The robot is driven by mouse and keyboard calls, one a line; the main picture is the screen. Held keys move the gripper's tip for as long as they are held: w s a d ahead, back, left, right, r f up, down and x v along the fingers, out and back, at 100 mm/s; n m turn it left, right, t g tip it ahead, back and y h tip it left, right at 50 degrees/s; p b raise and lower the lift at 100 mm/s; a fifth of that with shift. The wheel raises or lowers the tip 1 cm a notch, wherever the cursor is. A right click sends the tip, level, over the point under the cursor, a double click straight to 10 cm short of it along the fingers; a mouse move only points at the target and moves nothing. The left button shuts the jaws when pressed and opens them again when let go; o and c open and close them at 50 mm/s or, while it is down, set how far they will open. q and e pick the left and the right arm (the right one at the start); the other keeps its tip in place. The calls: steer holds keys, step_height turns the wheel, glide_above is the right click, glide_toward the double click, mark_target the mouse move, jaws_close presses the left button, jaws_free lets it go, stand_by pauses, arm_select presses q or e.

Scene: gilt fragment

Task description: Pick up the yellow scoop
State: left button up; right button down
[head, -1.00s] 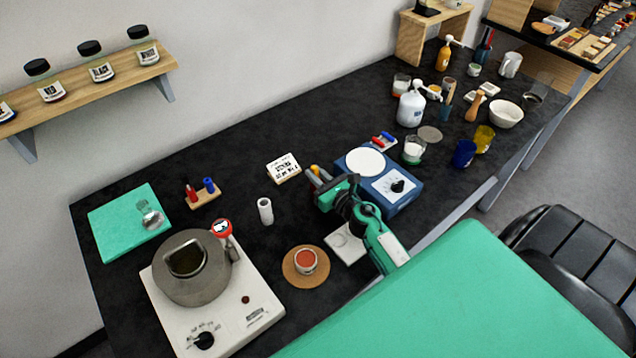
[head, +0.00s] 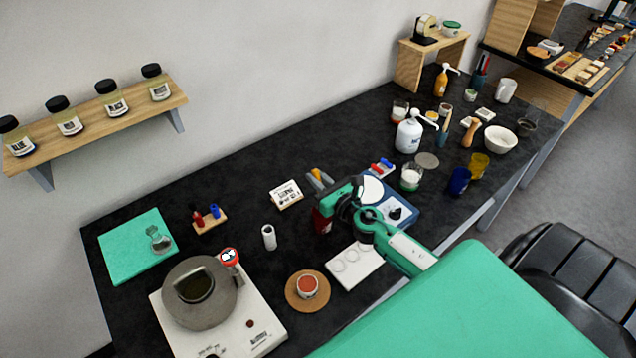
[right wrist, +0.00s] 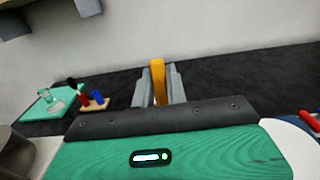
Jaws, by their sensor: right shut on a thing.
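The yellow scoop (right wrist: 158,82) shows as an orange-yellow handle standing between the two grey fingers in the right wrist view. My right gripper (right wrist: 160,88) is shut on it. In the head view the right gripper (head: 318,180) is above the bench, behind the white palette, with a bit of the yellow scoop (head: 316,174) showing between its fingers. The scoop's lower end is hidden in both views. A dark red object (head: 322,222) shows just below the gripper, partly covered by my arm. My left gripper is not in view.
A white palette with wells (head: 355,265) lies in front. The dark bench behind the card is clear.

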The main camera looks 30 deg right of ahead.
step_height(320, 180, up, 9)
steer(key=shift+f+p, duration=0.1)
steer(key=shift+p, duration=1.1)
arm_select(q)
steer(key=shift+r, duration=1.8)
arm_select(e)
steer(key=shift+r, duration=0.55)
steer(key=shift+s, duration=0.1)
